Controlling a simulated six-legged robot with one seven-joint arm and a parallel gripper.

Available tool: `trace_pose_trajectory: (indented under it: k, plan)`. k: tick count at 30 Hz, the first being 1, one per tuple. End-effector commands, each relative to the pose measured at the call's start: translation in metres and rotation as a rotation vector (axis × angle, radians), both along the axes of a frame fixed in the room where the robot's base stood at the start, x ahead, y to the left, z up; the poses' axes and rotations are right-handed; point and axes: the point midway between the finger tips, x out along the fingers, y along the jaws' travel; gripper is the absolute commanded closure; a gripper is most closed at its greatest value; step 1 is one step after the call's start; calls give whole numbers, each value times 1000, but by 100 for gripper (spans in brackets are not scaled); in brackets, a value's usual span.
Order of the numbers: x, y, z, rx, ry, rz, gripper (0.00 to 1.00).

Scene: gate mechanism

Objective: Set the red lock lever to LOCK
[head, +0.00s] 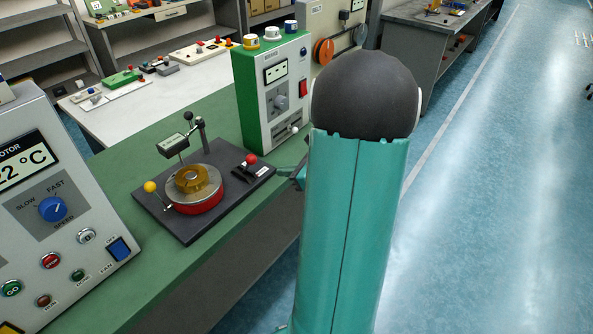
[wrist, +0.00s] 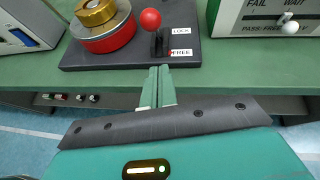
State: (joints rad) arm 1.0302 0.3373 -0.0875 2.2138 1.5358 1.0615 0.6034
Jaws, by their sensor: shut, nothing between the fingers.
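The red lock lever (wrist: 151,20) has a round red ball on top and stands over a dark slot on the black base plate. A LOCK label (wrist: 181,30) lies beside the far end of the slot and a FREE label (wrist: 180,53) beside the near end. I cannot tell for sure which end the lever leans to. In the head view the lever's red ball (head: 250,160) is at the plate's right side. My gripper (wrist: 160,70) is shut and empty, its fingertips at the plate's front edge, just on the near side of the slot. It shows partly in the head view (head: 299,175), behind my arm.
The plate also bears a red and brass turntable (head: 194,187) and a yellow-knobbed lever (head: 151,187). A green and grey tester (head: 275,90) with a white-knobbed lever stands to the right. A grey motor box (head: 60,200) stands at left.

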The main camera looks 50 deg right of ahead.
Motion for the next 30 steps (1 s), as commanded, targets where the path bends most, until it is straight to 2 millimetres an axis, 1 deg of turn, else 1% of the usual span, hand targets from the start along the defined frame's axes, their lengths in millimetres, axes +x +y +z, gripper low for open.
trace_pose_trajectory:
  k: [1,4,6,9,12,30]
  plan:
    - [10,3,-5,2,1,4,100]
    - [27,7,-14,2,1,4,100]
    - [39,10,-7,-2,-1,6,100]
    - [51,13,-2,-2,-1,4,100]
    - [58,16,0,-2,-1,2,100]
    - [63,18,4,-4,19,5,100]
